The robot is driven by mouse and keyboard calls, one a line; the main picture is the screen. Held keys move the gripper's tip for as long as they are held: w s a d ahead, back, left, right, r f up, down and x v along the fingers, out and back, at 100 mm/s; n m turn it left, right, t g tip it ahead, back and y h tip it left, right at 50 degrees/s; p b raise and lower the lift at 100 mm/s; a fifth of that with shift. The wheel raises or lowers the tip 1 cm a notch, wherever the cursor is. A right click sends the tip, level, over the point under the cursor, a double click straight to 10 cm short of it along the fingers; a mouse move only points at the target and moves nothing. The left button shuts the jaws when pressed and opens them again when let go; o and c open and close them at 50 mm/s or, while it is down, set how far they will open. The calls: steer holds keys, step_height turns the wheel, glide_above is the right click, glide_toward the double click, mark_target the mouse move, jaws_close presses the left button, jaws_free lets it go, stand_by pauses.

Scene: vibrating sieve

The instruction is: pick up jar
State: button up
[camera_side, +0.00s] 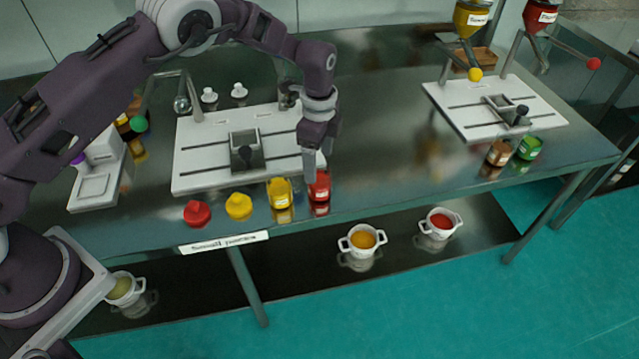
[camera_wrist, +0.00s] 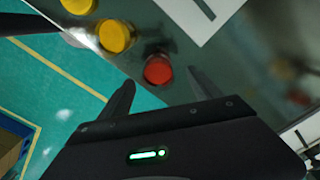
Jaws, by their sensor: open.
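Several jars stand on the metal table, and the frames do not single out one as the task's jar. A red jar (camera_side: 319,188) stands near the table's front edge, just right of a yellow jar (camera_side: 280,192). My gripper (camera_side: 312,170) points down above and close behind the red jar in the side view. In the wrist view the red jar (camera_wrist: 158,69) appears just beyond the gap between the spread fingers of my gripper (camera_wrist: 163,88), with the yellow jar (camera_wrist: 115,36) to its upper left. My gripper is open and holds nothing. Whether a finger touches the red jar is unclear.
A red lid (camera_side: 197,213) and yellow lid (camera_side: 238,205) lie left of the jars. A white sieve base (camera_side: 190,150) stands close behind. A brown jar (camera_side: 499,153) and green jar (camera_side: 530,148) stand right. The table between is clear. White pots (camera_side: 362,241) stand below.

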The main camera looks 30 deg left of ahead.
mark_target(319, 180)
steer(key=f, duration=0.6)
steer(key=shift+s+d+f, duration=0.2)
steer(key=shift+d+f, duration=0.05)
steer(key=shift+f, duration=0.05)
steer(key=c, duration=1.4)
